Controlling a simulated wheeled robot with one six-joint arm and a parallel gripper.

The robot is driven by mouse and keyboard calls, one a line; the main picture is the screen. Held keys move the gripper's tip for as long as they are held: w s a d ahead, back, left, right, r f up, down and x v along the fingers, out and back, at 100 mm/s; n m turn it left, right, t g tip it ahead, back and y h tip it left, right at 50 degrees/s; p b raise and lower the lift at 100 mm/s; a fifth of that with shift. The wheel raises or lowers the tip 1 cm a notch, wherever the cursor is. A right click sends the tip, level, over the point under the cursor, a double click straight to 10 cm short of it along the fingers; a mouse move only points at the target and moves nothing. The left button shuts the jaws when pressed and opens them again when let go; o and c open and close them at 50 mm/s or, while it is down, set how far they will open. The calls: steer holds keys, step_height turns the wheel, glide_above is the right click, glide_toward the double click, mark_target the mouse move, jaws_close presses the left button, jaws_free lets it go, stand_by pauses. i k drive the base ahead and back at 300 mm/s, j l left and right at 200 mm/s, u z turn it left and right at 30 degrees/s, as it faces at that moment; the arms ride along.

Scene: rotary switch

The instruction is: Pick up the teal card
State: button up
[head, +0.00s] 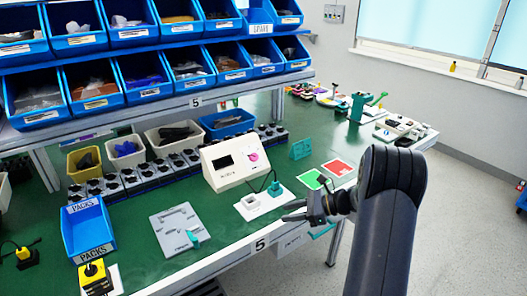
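The teal card (301,149) stands upright on the green bench, right of the white console with the pink knob (253,156). My gripper (287,211) is at the bench's front edge, in front of the small white block, nearer to me than the card and apart from it. Its two dark fingers point left with a gap between them, and I see nothing held.
A white base with a teal plug (274,188) sits between my gripper and the console. Green (314,180) and red (338,168) cards lie flat near the bench's right edge. A grey plate (178,231) lies left. Blue bins (90,90) fill the rack above.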

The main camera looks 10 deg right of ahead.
mark_target(301, 149)
steer(key=i+l+u, duration=0.3)
steer(key=l+u, duration=0.35)
steer(key=l, duration=0.15)
steer(key=i+l+u, duration=0.1)
steer(key=l+u, duration=0.2)
steer(key=l, duration=0.2)
steer(key=l+u, duration=0.45)
steer(key=l, duration=1.3)
steer(key=k+l, duration=0.1)
steer(key=l, duration=1.3)
steer(key=i+u, duration=0.05)
